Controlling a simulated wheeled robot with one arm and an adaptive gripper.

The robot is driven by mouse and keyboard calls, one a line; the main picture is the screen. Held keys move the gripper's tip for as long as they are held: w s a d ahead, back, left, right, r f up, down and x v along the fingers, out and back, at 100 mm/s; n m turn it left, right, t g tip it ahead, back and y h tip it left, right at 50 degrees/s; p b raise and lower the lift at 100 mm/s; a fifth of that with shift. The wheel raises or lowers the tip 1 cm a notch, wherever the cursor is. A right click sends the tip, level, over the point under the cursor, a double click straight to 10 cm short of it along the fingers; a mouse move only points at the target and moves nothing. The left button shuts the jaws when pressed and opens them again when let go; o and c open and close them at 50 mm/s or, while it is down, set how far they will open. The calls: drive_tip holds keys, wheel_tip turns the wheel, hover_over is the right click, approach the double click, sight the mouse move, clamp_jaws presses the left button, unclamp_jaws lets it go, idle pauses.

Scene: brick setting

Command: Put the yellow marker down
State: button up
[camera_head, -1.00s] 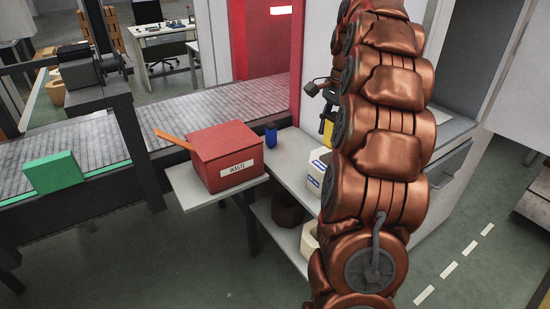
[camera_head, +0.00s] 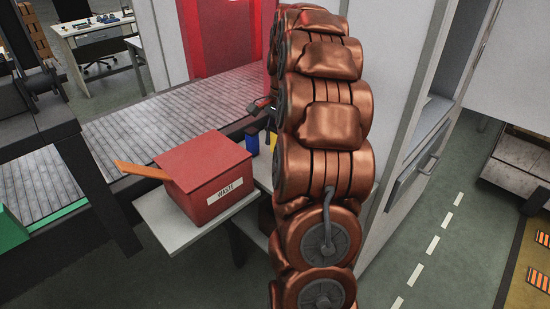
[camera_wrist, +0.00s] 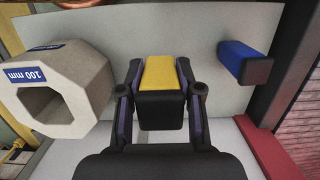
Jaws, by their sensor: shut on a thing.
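The yellow marker (camera_wrist: 159,74) is a yellow block with a dark end face in the wrist view. My gripper (camera_wrist: 160,95) is shut on it, with one finger on each side. The marker is over or on the pale shelf surface; I cannot tell whether it touches it. In the head view only a small bit of yellow (camera_head: 272,140) shows beside my arm, which hides most of the gripper and the marker.
A blue block (camera_wrist: 245,64) stands to the right, and a pale octagonal "100 mm" piece (camera_wrist: 62,88) to the left. The red WASTE box (camera_head: 209,178) sits on the grey shelf (camera_head: 160,222). A roller conveyor (camera_head: 165,125) runs behind. Pale surface is bare between the blocks.

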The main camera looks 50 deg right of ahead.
drive_tip(key=shift+f, duration=3.1)
drive_tip(key=shift+f, duration=0.15)
drive_tip(key=o, duration=0.9)
drive_tip(key=r, duration=0.4)
drive_tip(key=d+r, duration=0.1)
drive_tip(key=r, duration=0.3)
drive_tip(key=d+r, duration=0.1)
drive_tip(key=r, duration=0.3)
drive_tip(key=shift+s+r+b, duration=0.1)
drive_tip(key=shift+b, duration=0.2)
